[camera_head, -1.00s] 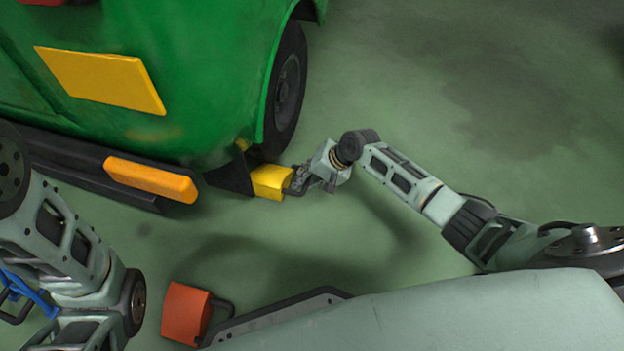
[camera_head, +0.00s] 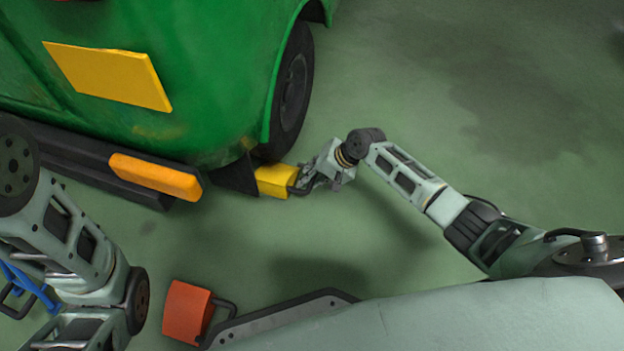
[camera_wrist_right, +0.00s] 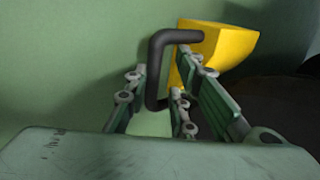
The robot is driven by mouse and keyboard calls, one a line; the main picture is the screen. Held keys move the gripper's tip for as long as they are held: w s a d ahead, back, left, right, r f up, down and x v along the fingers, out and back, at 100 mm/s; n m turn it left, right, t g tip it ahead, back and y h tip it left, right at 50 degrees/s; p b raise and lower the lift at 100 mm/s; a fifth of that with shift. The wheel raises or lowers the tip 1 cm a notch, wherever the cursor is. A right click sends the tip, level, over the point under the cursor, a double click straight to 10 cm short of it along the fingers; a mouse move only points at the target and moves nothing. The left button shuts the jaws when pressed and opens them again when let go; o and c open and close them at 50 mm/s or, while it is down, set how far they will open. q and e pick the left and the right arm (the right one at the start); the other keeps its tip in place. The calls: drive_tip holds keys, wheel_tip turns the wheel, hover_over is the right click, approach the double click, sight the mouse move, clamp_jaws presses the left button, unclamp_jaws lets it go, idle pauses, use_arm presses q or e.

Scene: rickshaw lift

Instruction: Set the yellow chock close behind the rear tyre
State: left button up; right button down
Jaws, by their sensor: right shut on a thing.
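The yellow chock (camera_head: 275,181) is on the floor just behind the rear tyre (camera_head: 293,92) of the green rickshaw, beside the dark mud flap (camera_head: 236,176). I cannot tell whether it touches the tyre. My right gripper (camera_head: 303,180) is shut on the chock's black handle. In the right wrist view the yellow chock (camera_wrist_right: 222,45) lies ahead, and the black handle (camera_wrist_right: 156,70) is between the fingers of the gripper (camera_wrist_right: 170,95). My left arm comes in from the left; its gripper is not in view.
The green rickshaw (camera_head: 200,80) with its black bumper (camera_head: 85,160) fills the upper left. A red chock (camera_head: 186,312) with a black handle is on the floor at the bottom. A blue object (camera_head: 25,290) shows at the lower left. The floor to the right is clear.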

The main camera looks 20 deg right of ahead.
drive_tip(key=shift+w+d+b, duration=0.7)
drive_tip(key=shift+w+d, duration=0.1)
drive_tip(key=shift+w, duration=0.35)
drive_tip(key=c, duration=1.4)
unclamp_jaws()
drive_tip(key=shift+r, duration=0.1)
drive_tip(key=shift+w+a+r, duration=0.15)
drive_tip(key=shift+w, duration=0.05)
drive_tip(key=shift+c, duration=1.4)
drive_tip(key=shift+o, duration=0.5)
drive_tip(key=shift+s+d+f, duration=0.1)
drive_tip(key=shift+d+f, duration=0.1)
drive_tip(key=shift+d, duration=0.05)
